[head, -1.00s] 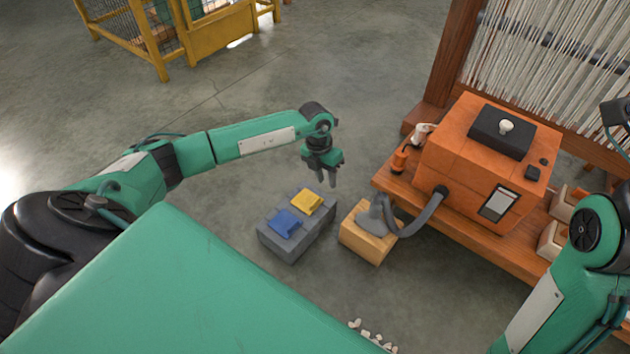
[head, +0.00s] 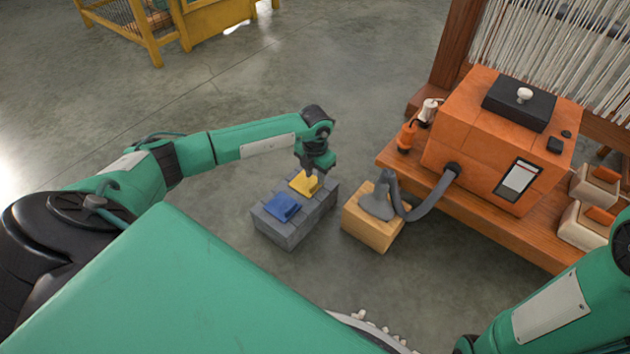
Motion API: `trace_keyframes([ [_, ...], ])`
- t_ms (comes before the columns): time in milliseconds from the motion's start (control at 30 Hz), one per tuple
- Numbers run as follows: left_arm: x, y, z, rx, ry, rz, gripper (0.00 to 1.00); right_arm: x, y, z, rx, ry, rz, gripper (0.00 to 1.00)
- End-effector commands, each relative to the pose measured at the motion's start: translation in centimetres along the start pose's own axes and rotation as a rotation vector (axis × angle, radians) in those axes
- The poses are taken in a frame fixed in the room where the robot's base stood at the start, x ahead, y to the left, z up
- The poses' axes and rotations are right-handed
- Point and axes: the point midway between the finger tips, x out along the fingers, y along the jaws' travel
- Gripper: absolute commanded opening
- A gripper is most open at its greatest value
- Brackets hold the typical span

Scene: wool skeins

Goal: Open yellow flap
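The yellow flap (head: 303,183) lies on top of a grey box (head: 290,233), at its far right end. A blue flap (head: 284,208) lies beside it, nearer to me. Both flaps look closed. My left gripper (head: 312,180) points down at the right part of the yellow flap and partly covers it. Its fingers look close to the flap, but I cannot tell if they touch it or how far apart they are. My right arm (head: 560,310) comes in at the lower right; its gripper is out of the picture.
A tan wooden block (head: 372,232) with a grey nozzle and hose (head: 438,200) stands just right of the grey box. An orange machine (head: 500,145) sits on a wooden bench (head: 470,221) further right. Bare floor lies left of and behind the grey box.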

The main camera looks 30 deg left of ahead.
Motion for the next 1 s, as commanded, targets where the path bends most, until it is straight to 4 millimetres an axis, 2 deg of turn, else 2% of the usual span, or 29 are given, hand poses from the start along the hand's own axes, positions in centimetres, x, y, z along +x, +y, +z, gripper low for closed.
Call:
trace_keyframes([
  [33,1.2,0.0,0.0,0.0,0.0,0.0,0.3,-0.7,-0.1,-0.3,0.0,0.004,0.001,0.36],
  [200,2.7,0.0,0.0,-0.001,-0.001,0.0,0.3,-1.2,-0.4,-0.6,0.002,0.008,-0.002,0.36],
  [633,3.1,0.0,0.0,0.0,-0.001,-0.001,0.3,-0.9,-0.4,-0.7,0.01,0.015,0.009,0.36],
  [800,3.1,0.0,0.0,0.0,-0.001,-0.001,0.0,-0.9,-0.4,-0.8,0.011,0.018,0.008,0.36],
  [1000,3.1,0.0,0.0,0.0,-0.001,-0.001,0.0,-0.9,-0.5,-0.7,0.009,0.016,0.003,0.36],
])
